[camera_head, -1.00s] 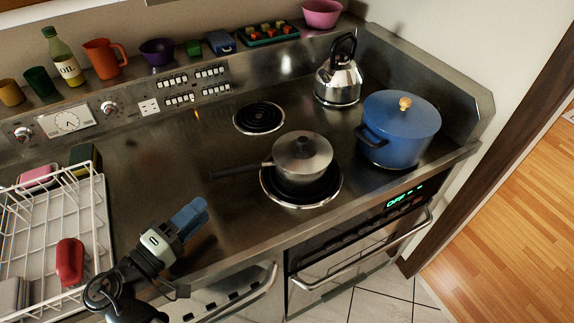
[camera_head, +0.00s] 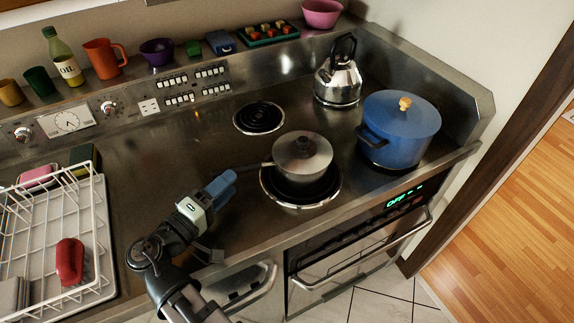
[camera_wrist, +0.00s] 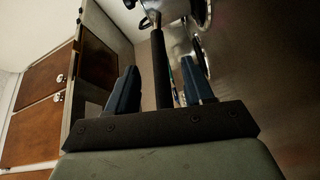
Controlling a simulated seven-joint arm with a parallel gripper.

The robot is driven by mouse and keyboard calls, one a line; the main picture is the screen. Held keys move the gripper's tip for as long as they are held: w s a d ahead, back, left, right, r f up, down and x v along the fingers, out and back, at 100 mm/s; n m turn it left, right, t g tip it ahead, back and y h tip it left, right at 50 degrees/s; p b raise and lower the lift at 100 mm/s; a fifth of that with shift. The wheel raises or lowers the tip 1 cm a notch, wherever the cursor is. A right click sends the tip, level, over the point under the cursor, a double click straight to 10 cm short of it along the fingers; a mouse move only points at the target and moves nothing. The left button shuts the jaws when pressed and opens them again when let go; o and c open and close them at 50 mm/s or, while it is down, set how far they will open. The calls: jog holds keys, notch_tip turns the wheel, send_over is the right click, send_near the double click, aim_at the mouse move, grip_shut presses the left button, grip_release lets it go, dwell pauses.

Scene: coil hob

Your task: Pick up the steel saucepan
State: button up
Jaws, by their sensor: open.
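The steel saucepan (camera_head: 303,157) with its lid on sits upright on the front coil burner. Its dark handle points left in the head view and is mostly hidden there by my gripper (camera_head: 224,182). In the wrist view the saucepan (camera_wrist: 178,10) shows at the top edge, cut off. Its handle (camera_wrist: 160,68) runs down the picture between the two blue fingers of my gripper (camera_wrist: 160,90). The fingers are open, with gaps visible on both sides of the handle. How deep the handle lies between them is hard to tell.
A blue lidded pot (camera_head: 400,135) stands right of the saucepan, and a steel kettle (camera_head: 338,78) stands behind. The rear left coil (camera_head: 259,117) is empty. A white dish rack (camera_head: 55,235) is at the left.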

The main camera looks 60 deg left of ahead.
aim_at(238, 171)
jog(key=shift+x, duration=2.45)
jog(key=shift+s+a+r, duration=0.1)
grip_shut()
